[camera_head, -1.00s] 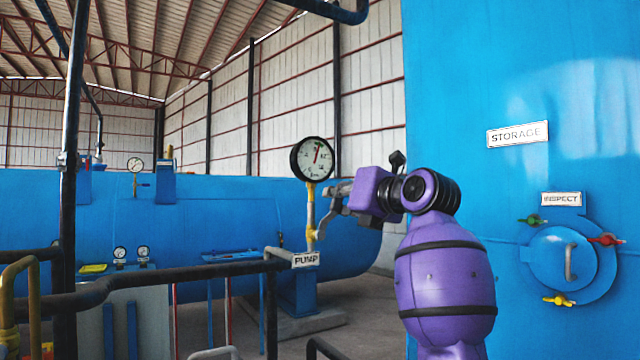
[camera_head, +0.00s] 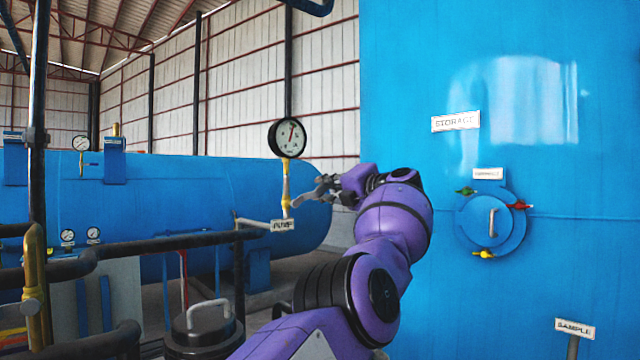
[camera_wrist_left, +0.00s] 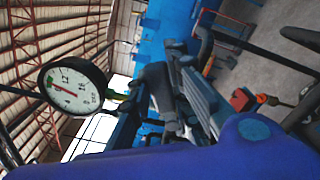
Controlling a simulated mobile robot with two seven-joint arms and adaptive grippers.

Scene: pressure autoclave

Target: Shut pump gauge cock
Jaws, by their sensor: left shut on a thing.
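The pump gauge (camera_head: 287,138) is a round white dial with a black rim. It stands on a yellow stem (camera_head: 286,180) above the PUMP label (camera_head: 283,225). The gauge also shows in the left wrist view (camera_wrist_left: 75,88). My left gripper (camera_head: 303,197) is at the right side of the stem, below the dial, and is shut on the pump gauge cock. In the left wrist view, the dark gripper fingers (camera_wrist_left: 165,95) are beside the stem. My right gripper is not in view.
A large blue storage tank (camera_head: 560,110) with a round hatch (camera_head: 491,223) and small coloured cocks stands close on the right. Dark pipes (camera_head: 150,247) run across the lower left. A long blue vessel (camera_head: 170,195) lies behind. A SAMPLE sign (camera_head: 575,328) is at lower right.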

